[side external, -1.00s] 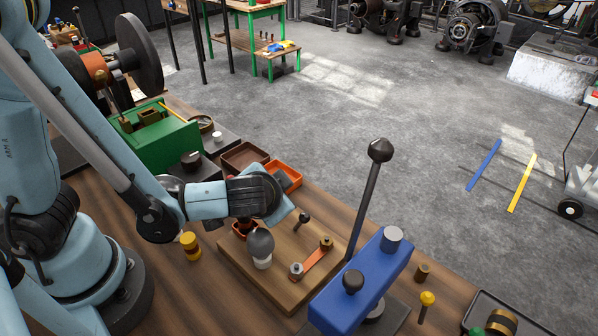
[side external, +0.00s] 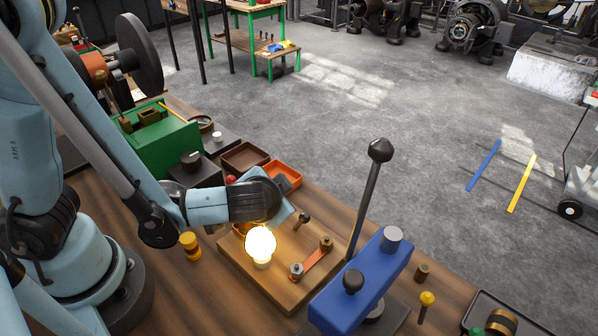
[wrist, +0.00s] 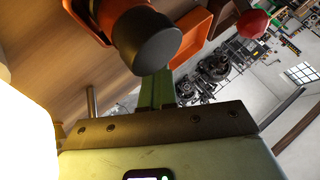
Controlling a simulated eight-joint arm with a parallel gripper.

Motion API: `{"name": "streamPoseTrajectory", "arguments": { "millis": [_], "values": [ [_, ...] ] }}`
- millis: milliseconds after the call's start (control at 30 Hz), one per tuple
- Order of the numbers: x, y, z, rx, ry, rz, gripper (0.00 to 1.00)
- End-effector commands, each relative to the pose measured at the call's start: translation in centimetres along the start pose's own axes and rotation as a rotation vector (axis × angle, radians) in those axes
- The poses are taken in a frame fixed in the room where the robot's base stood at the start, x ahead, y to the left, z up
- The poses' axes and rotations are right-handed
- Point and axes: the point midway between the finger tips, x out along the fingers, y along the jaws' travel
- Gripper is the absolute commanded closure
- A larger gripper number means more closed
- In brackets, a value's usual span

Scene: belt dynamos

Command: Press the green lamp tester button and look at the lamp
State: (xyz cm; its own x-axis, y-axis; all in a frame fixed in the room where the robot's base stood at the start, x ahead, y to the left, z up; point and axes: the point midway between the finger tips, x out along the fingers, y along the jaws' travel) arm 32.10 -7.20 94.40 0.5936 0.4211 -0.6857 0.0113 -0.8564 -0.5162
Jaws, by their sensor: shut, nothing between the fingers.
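The lamp (side external: 261,243) stands on a wooden board (side external: 283,282) and glows bright yellow-white. Its glare also fills the left edge of the wrist view (wrist: 22,125). My gripper is low over the back left of the board, behind the lamp; its fingertips are hidden in the side view. In the wrist view my shut fingers (wrist: 157,88) are partly covered by a dark round cap on an orange body (wrist: 147,40). I cannot make out any green button surface, nor whether the fingers touch it.
A blue block (side external: 362,283) with a tall black lever (side external: 367,200) stands to the right of the board. Brown (side external: 245,157) and orange (side external: 287,175) trays lie behind my wrist. A yellow-and-brown cylinder (side external: 190,245) stands left of the board. Bare bench shows at the front left.

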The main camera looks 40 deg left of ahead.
Motion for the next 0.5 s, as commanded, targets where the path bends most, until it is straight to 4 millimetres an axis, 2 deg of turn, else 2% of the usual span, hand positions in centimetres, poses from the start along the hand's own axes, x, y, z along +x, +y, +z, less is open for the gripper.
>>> {"name": "streamPoseTrajectory", "arguments": {
  "millis": [500],
  "values": [
    [-0.25,-0.20,0.07,-0.011,-0.020,0.008,1.00]
  ]
}}
